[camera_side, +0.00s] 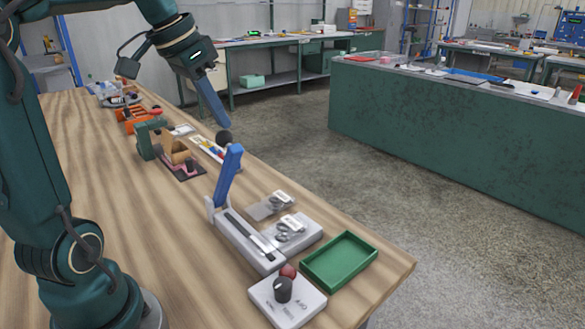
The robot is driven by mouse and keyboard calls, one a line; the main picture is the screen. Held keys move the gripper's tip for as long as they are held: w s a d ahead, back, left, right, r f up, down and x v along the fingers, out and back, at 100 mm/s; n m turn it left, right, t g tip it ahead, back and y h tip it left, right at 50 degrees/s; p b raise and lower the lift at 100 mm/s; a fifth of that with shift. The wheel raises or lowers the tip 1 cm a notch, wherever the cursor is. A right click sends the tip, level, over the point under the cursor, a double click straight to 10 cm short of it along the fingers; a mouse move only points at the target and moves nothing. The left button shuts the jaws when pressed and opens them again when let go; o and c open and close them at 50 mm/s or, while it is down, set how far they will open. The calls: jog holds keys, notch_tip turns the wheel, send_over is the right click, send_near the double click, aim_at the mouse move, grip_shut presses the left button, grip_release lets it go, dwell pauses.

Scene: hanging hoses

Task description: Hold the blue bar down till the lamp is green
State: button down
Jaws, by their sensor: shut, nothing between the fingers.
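The blue bar (229,175) stands raised and tilted, rising from the hinged end of a long light-grey base (250,245) on the wooden bench. Whether the fingertips touch the knob cannot be told from this view.
A green tray (340,262) lies right of the base. A white block (293,235) and a grey plate (265,208) are beside the base. A green clamp-like tool (150,138) and an orange object (137,118) stand farther back. The bench's left-middle is clear.

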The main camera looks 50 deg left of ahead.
jog(key=shift+r, duration=3.05)
jog(key=s+d+f+m, duration=0.3)
jog(key=s+d, duration=0.2)
jog(key=d, duration=0.6)
jog(key=s+d+f+n, duration=0.1)
jog(key=s+f, duration=0.1)
jog(key=f, duration=0.4)
jog(key=s+d+f+n+t, duration=0.1)
jog(key=s+f+n, duration=0.1)
jog(key=f, duration=0.4)
jog(key=shift+s+d, duration=0.15)
jog(key=shift+s, duration=0.5)
